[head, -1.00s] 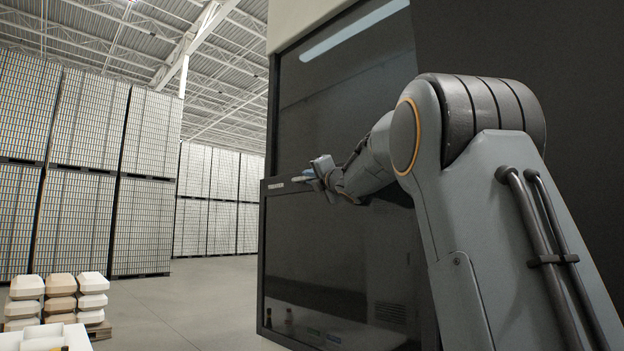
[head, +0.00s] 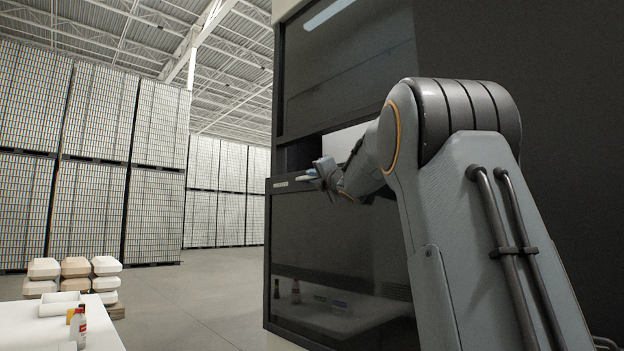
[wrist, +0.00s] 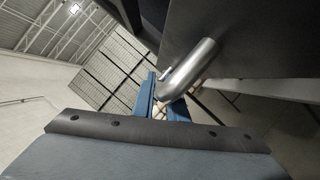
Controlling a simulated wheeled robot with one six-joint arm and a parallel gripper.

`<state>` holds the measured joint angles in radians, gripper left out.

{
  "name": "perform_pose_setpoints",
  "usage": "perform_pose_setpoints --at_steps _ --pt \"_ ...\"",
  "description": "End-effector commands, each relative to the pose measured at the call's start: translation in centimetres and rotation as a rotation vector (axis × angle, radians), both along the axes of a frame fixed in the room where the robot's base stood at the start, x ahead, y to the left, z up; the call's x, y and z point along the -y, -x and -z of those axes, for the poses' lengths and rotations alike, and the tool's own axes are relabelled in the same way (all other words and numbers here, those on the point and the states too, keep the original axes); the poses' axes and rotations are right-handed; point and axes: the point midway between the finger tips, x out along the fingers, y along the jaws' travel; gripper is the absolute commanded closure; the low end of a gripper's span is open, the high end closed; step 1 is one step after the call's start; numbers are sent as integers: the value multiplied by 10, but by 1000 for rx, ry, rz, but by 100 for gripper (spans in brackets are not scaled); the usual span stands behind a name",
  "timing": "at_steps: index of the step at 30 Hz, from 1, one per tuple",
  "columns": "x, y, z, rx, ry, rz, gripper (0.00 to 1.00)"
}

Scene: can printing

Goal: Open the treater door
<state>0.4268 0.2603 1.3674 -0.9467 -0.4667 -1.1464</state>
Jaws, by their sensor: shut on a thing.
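The treater door is the lower dark glossy panel (head: 330,235) on the machine's front in the head view. An opening (head: 342,142) shows between its top edge and the upper dark panel (head: 350,65), so the door stands partly open. My gripper (head: 322,174) is at the door's top edge. In the wrist view its blue fingers (wrist: 160,112) are shut on a curved metal handle (wrist: 192,66). My forearm hides part of the opening and the door's right side.
A white table (head: 75,325) with a red-labelled bottle (head: 78,327) stands at lower left. Stacked beige blocks (head: 75,275) sit behind it. Tall pallet stacks (head: 95,150) stand farther back. The grey floor (head: 205,295) left of the machine is clear.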

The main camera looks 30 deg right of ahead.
Motion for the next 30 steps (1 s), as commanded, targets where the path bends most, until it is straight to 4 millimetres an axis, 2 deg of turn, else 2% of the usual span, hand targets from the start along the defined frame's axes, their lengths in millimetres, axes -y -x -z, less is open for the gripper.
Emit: perform_pose_setpoints --at_steps 1,30 --pt "-2 -2 17 0 2 -4 100" --pt "0 -1 200 1 0 -1 100"
